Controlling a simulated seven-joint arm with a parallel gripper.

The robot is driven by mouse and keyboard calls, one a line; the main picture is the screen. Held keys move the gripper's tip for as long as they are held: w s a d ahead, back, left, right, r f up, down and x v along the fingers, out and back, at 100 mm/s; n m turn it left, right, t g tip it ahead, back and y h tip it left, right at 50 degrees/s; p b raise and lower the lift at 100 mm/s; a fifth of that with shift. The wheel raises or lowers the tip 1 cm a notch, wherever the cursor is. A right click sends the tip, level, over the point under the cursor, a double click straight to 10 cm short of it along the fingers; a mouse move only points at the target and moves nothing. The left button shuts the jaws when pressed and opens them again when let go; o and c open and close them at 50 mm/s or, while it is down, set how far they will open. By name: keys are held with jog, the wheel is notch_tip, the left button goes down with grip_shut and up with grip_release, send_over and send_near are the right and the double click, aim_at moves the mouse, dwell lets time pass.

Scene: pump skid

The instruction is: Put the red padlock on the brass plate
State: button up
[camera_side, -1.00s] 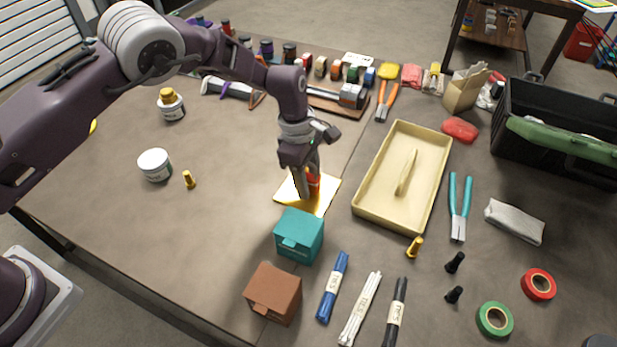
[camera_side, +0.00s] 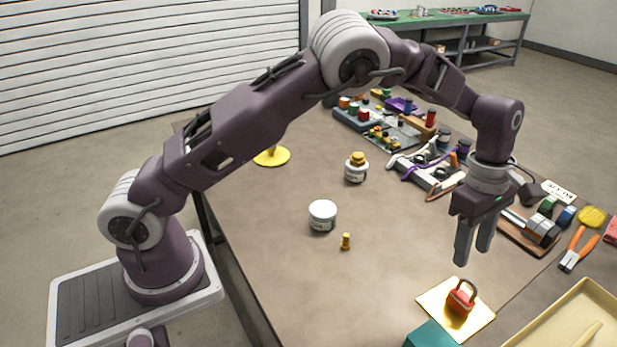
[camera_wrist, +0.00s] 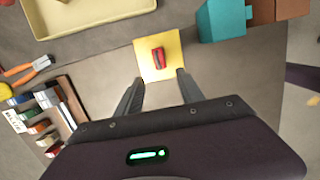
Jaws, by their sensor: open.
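The red padlock (camera_side: 461,299) rests on the brass plate (camera_side: 481,318), with its dark shackle pointing up. The plate is a shiny gold square lying flat on the table. In the wrist view the padlock (camera_wrist: 158,55) sits near the middle of the plate (camera_wrist: 147,70), with bare plate around it. My gripper (camera_side: 472,257) is open and empty, held above the plate with clear space between its fingers and the padlock. In the wrist view my gripper's fingers (camera_wrist: 154,92) are spread apart with nothing between them.
A teal box (camera_side: 431,336) stands close to the plate, beside a brown box (camera_wrist: 278,10). A cream tray (camera_side: 560,322) lies on the plate's other side. A white jar (camera_side: 322,215) and a small brass piece (camera_side: 346,241) stand on open table to the left.

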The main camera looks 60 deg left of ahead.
jog(key=s+a+r+m+t, duration=0.1)
jog(key=s+a+r+m, duration=0.3)
jog(key=s+a+r, duration=0.45)
jog(key=s+a+r+m+t, duration=0.2)
jog(key=s+a+r+m, duration=0.3)
jog(key=r, duration=0.6)
jog(key=s+a+f+m+t+y, duration=0.1)
jog(key=s+m, duration=0.3)
jog(key=s, duration=0.5)
jog(key=s+a+f+m+t, duration=0.1)
jog(key=s+a+m, duration=0.2)
jog(key=s, duration=0.7)
jog(key=shift+s+f+m+t+y, duration=0.3)
jog(key=shift+m+y, duration=0.1)
jog(key=shift+m, duration=0.4)
